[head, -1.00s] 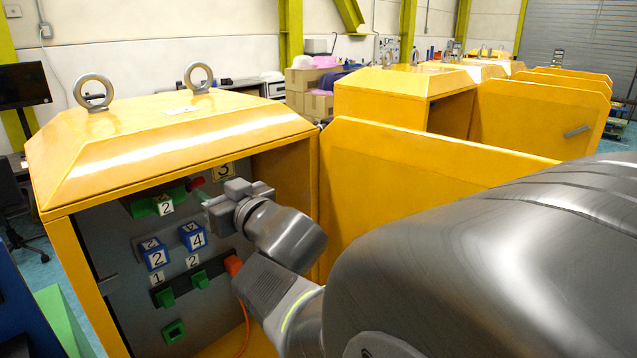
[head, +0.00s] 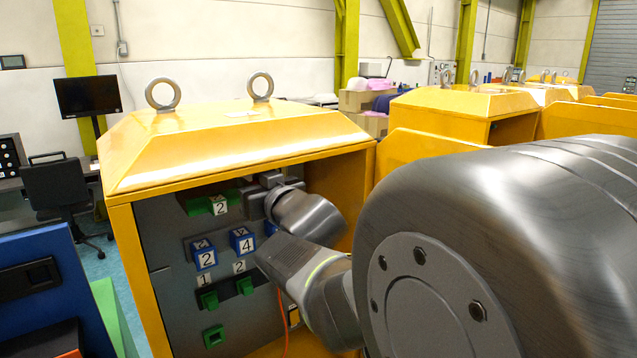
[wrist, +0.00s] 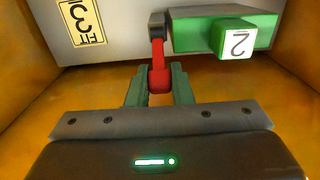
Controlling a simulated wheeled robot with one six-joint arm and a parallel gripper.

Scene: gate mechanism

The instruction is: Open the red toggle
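The red toggle (wrist: 157,52) shows in the wrist view, sticking out from a grey mount on the panel, beside a green block with a white "2" label (wrist: 237,43). My gripper (wrist: 160,78) has its green fingers on either side of the toggle's thick red end, with no clear gap; it looks shut on it. In the head view my gripper (head: 268,185) is inside the yellow cabinet, at the upper right of the grey panel (head: 175,275). The toggle is hidden there behind my gripper.
The yellow cabinet (head: 225,142) encloses the panel, with its open door (head: 425,150) to the right. An orange cable hangs beneath.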

